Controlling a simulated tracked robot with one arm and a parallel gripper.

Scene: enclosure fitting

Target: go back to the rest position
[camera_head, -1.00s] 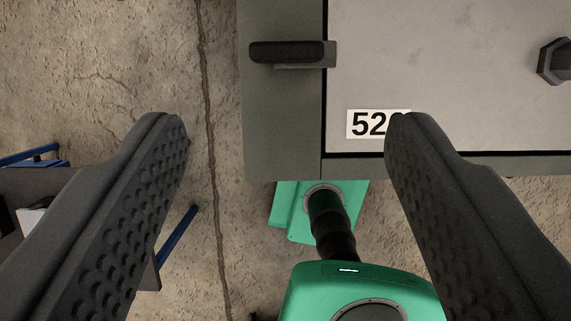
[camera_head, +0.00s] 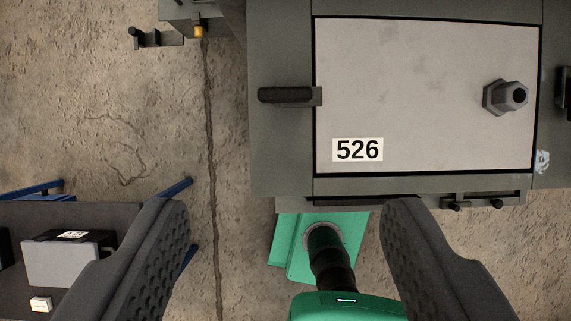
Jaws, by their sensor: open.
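My gripper (camera_head: 285,225) is open and empty, its two dark fingers wide apart at the lower left and lower right. Beyond the fingertips stands a grey enclosure (camera_head: 280,150) with a light grey panel (camera_head: 420,80) labelled 526 (camera_head: 358,150). A hexagonal fitting (camera_head: 505,97) sits at the panel's right side. A dark handle (camera_head: 286,95) is on the enclosure's left edge. The gripper appears apart from the enclosure.
My green base shows at the bottom, below the enclosure. At lower left, a dark table (camera_head: 110,215) with blue legs bears a grey box (camera_head: 60,262) and a small white block (camera_head: 40,304). Cracked concrete floor (camera_head: 110,110) at left is clear.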

